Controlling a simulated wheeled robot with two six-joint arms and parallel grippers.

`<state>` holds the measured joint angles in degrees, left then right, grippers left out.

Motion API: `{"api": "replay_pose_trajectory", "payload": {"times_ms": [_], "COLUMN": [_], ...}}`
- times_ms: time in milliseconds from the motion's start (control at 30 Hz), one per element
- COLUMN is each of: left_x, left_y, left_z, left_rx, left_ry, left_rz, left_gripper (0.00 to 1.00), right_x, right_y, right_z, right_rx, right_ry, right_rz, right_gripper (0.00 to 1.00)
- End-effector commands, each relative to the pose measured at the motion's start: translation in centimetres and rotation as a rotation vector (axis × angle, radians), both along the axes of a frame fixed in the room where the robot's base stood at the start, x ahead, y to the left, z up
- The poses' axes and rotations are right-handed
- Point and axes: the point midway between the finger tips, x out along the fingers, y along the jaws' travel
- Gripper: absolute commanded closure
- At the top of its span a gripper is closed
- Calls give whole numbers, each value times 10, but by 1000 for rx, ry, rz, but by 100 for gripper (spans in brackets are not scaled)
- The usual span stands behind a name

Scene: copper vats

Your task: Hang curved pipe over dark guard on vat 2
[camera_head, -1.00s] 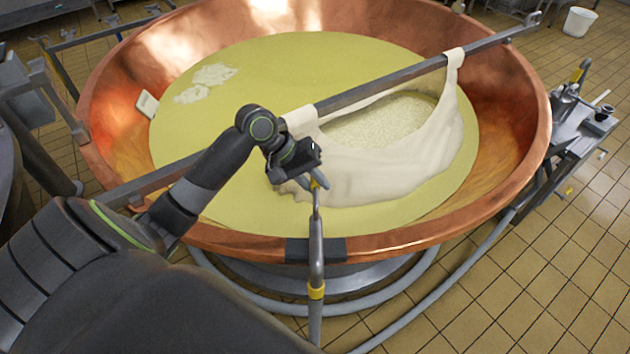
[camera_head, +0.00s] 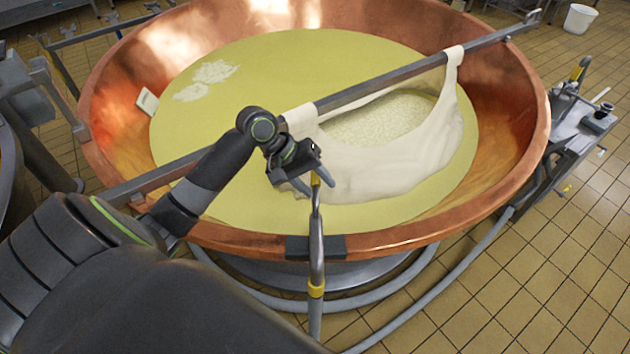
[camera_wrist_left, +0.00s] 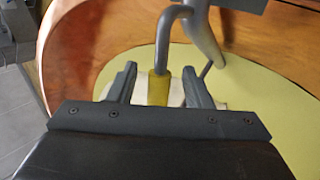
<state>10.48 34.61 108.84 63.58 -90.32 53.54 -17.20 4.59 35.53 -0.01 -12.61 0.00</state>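The curved grey pipe (camera_head: 316,262) has yellow bands near both ends of its bend. It crosses the copper rim at the dark guard (camera_head: 297,248), one part over the vat's inside and the other down its outside. I cannot tell whether it touches the guard. My left gripper (camera_head: 312,184) is over the vat at the inner yellow-banded part. In the left wrist view the pipe's yellow band (camera_wrist_left: 158,89) is between the fingers (camera_wrist_left: 158,84), with gaps on both sides, so the gripper is open. My right gripper is not in view.
The copper vat (camera_head: 505,110) holds yellowish liquid. A metal bar (camera_head: 385,82) crosses it with a white cloth (camera_head: 400,165) hanging from it. Grey hoses (camera_head: 465,262) run around the base. A metal stand (camera_head: 580,125) is at the right. Tiled floor is free at lower right.

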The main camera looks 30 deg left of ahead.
Motion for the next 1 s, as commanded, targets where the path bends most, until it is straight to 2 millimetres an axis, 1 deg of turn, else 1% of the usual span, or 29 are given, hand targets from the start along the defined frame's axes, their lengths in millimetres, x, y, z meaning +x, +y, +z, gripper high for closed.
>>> {"api": "replay_pose_trajectory", "payload": {"times_ms": [167, 267, 367, 700, 1000], "left_x": [0, -1, -3, -16, -28], "left_y": [1, 3, 8, 33, 55], "left_z": [-1, 2, 9, 52, 86], "left_rx": [3, 3, 6, 7, 7], "left_ry": [2, 0, -2, -2, -1], "left_rz": [2, 1, 2, 1, 0], "left_gripper": [55, 55, 55, 55, 55], "right_x": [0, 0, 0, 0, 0], "right_y": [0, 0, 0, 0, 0], "right_z": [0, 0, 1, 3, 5], "right_rx": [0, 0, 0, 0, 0], "right_ry": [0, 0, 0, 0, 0], "right_rz": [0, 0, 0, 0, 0], "right_gripper": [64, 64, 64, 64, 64]}}
